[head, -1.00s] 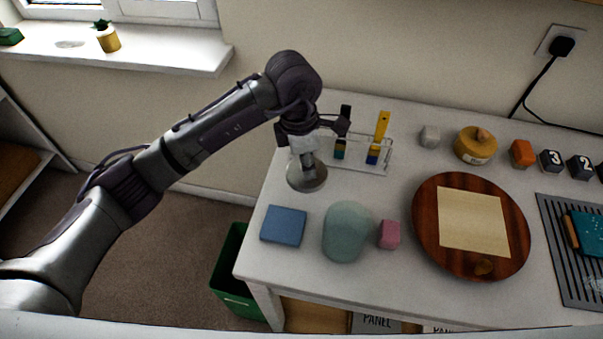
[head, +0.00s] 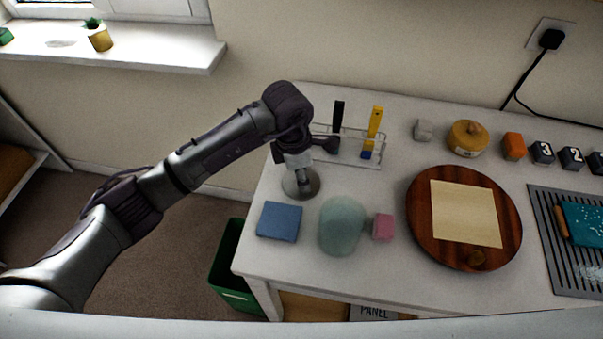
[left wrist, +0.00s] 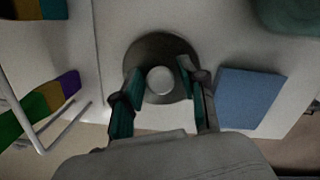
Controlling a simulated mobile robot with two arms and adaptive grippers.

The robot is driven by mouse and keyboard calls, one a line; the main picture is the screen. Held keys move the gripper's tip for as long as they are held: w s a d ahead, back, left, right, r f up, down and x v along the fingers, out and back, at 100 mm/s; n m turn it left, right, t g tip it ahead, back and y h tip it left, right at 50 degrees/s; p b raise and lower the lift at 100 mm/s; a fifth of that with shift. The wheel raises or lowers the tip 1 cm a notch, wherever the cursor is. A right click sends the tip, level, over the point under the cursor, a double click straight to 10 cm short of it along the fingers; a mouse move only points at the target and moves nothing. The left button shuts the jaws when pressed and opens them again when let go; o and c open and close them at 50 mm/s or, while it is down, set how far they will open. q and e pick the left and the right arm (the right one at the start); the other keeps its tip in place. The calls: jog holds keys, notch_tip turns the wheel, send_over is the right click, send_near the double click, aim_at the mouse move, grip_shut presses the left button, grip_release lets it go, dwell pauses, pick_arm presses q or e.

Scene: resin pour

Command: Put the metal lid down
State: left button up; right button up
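The metal lid (head: 301,187) is a round grey disc. It appears to lie flat on the white table, near its left edge, behind the blue square (head: 279,221). My left gripper (head: 298,165) points down right over it. In the left wrist view, the lid (left wrist: 160,52) shows its round pale knob between the two fingertips of my left gripper (left wrist: 160,78). The fingers stand apart with a gap on each side of the knob, so the gripper looks open around it. My right gripper is in no view.
A wire rack (head: 372,160) with a black and a yellow tube stands close behind the lid. A pale green rounded object (head: 341,226) and a pink block (head: 383,227) are to the front right. A round wooden board (head: 415,220) lies further right.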

aim_at(295, 183)
pick_arm(q)
jog(key=shift+o, duration=0.2)
jog(key=shift+r, duration=0.1)
jog(key=shift+r, duration=0.2)
notch_tip(295, 183, up, 12)
jog(key=a+b, duration=0.1)
jog(key=b, duration=0.1)
jog(key=shift+a+f+b, duration=0.2)
jog(key=shift+a+b, duration=0.05)
jog(key=shift+b, duration=0.1)
jog(key=shift+s, duration=0.15)
